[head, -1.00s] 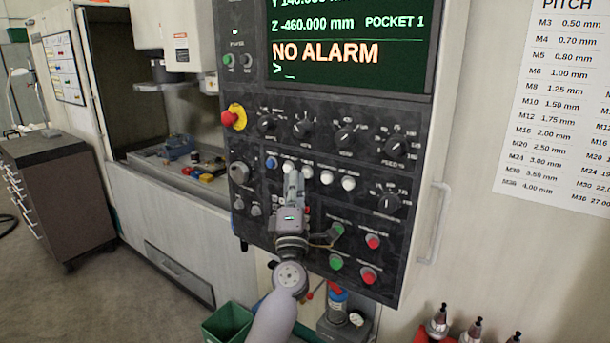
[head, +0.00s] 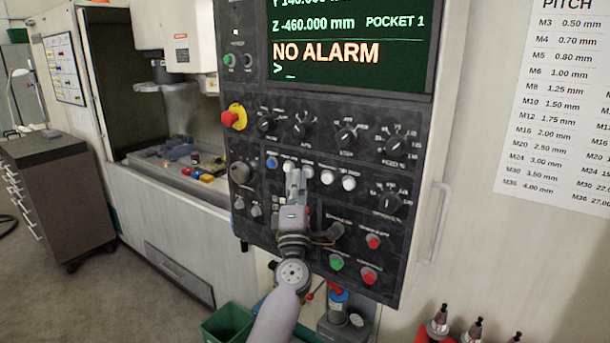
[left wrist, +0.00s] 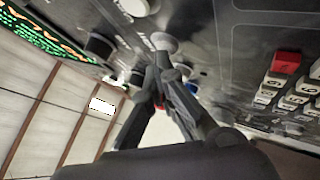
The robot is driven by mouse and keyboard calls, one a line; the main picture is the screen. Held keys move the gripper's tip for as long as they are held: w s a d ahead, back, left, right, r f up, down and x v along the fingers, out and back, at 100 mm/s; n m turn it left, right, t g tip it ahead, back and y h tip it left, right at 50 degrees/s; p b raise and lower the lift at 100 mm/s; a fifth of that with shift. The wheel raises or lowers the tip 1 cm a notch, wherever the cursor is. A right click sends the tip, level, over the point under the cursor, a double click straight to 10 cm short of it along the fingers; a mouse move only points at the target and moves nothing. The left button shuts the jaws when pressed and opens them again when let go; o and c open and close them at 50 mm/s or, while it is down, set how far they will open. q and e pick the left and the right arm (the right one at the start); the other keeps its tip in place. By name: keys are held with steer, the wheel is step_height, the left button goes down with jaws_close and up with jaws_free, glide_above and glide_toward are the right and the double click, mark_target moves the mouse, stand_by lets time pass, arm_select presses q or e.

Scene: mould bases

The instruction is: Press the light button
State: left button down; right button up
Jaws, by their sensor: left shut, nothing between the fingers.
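The dark control panel (head: 318,215) carries a row of round white push buttons. Two of them, a left one (head: 288,166) and a second one (head: 307,171), are just by my fingertips; two more, a third (head: 327,177) and a fourth (head: 348,183), are to the right. I cannot read which is the light button. My left gripper (head: 296,174) is shut and empty, pointing up at this row. In the left wrist view its fingertips (left wrist: 164,66) are close below a white button (left wrist: 165,42); I cannot tell whether they touch. My right gripper is out of view.
A blue button (head: 271,163) is at the row's left end. A red emergency stop (head: 233,117), several knobs, and green and red buttons surround the row. The screen (head: 350,45) reads NO ALARM. A handle (head: 437,222) stands out at the right.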

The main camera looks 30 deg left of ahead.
arm_select(q)
steer(key=shift+s, duration=0.15)
steer(key=shift+s+p, duration=0.5)
steer(key=shift+s, duration=0.2)
steer(key=s+p, duration=0.2)
steer(key=s, duration=0.3)
steer(key=shift+a, duration=0.2)
steer(key=c, duration=2.4)
jaws_free()
